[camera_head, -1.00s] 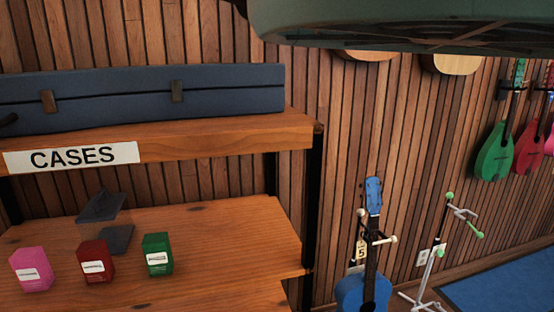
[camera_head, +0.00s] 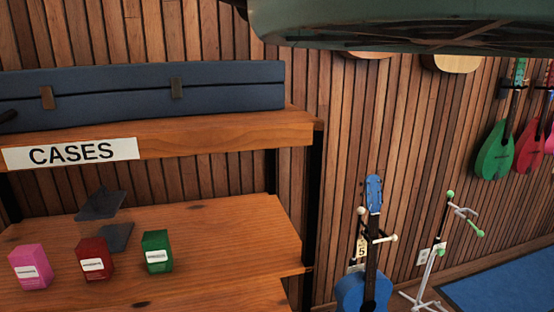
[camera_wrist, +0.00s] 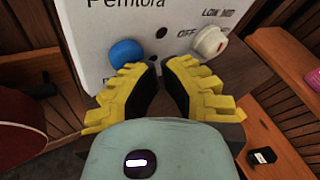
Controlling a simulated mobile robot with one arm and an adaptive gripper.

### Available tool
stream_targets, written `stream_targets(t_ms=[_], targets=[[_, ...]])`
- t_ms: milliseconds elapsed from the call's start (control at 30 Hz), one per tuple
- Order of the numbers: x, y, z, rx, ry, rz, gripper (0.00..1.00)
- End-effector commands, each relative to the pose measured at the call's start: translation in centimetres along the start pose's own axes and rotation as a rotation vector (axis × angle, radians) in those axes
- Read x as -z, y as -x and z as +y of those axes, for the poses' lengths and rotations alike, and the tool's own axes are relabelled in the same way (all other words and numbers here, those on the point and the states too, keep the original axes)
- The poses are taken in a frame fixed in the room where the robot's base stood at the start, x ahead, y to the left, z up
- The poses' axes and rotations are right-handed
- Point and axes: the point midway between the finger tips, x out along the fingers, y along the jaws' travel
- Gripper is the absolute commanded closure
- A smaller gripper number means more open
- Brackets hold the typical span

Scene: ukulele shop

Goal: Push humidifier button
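The humidifier's white front panel (camera_wrist: 95,40) fills the upper part of the wrist view, tilted in the picture, with part of a brand name printed on it. A round blue button (camera_wrist: 126,53) sits on it at the left, near a small dark hole. A white dial (camera_wrist: 208,40) with OFF, LOW and MID marks is at the right. My gripper (camera_wrist: 159,64) has yellow fingers with dark pads, pointing at the panel. A narrow gap shows between the tips, with nothing held. The tips appear just right of and below the button; contact cannot be told. The head view does not show the humidifier.
In the head view, a wooden shelf (camera_head: 225,225) holds pink (camera_head: 31,268), red (camera_head: 95,258) and green (camera_head: 157,252) boxes. A dark blue case (camera_head: 225,87) lies above. A blue guitar (camera_head: 365,290) and a white stand (camera_head: 430,275) are at the right.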

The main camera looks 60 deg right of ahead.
Motion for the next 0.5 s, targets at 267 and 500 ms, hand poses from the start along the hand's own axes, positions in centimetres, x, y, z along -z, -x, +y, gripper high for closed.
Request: stream_targets(t_ms=[267, 500], targets=[[0.0, -0.33, -0.07, 0.004, -0.001, 0.002, 1.0], [-0.11, -0.49, 0.02, 0.004, -0.001, 0.001, 1.0]])
